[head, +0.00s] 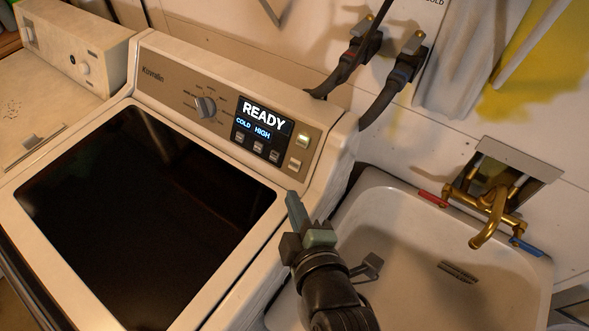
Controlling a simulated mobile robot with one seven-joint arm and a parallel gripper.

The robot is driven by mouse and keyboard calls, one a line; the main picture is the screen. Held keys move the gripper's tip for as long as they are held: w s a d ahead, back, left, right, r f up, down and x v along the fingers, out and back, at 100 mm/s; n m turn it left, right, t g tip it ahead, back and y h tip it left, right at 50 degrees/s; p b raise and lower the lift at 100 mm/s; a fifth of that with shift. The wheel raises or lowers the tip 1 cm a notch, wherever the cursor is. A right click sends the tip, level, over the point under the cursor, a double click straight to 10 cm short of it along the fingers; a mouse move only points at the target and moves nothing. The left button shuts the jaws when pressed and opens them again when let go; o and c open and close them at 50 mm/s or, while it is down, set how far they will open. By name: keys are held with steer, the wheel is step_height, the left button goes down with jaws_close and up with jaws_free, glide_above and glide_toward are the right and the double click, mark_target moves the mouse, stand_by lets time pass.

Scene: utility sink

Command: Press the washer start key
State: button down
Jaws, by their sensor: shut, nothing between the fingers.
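The washer (152,290) has a control panel with a round dial (205,107) and a display (264,117) reading "READY", "COLD" and "HIGH". To the right of the display are two keys, an upper pale greenish key (303,140) and a lower pale key (295,164). Their labels are too small to read, so I cannot tell which is the start key. Several small keys sit under the display text. My gripper (291,196) is shut and empty, below the two keys in the picture near the washer's right front side. It appears apart from the panel.
A white sink (410,262) with a brass faucet (488,215) stands to the right of the washer. Dark hoses (378,103) run along the wall behind. Another white appliance (65,75) stands at the left. The space between my gripper and the panel looks clear.

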steer(key=p, duration=0.1)
glide_toward(290, 163)
steer(key=w+a, duration=0.2)
steer(key=a, duration=0.1)
steer(key=shift+w+a+r, duration=0.15)
steer(key=shift+w+a, duration=0.1)
steer(key=shift+w+d+f+p, duration=0.2)
steer(key=shift+w+d+f, duration=0.4)
steer(key=shift+w, duration=0.1)
steer(key=shift+w+d+f+p, duration=0.15)
steer(key=shift+w+d+f, duration=0.35)
steer(key=shift+w, duration=0.2)
steer(key=shift+f, duration=0.1)
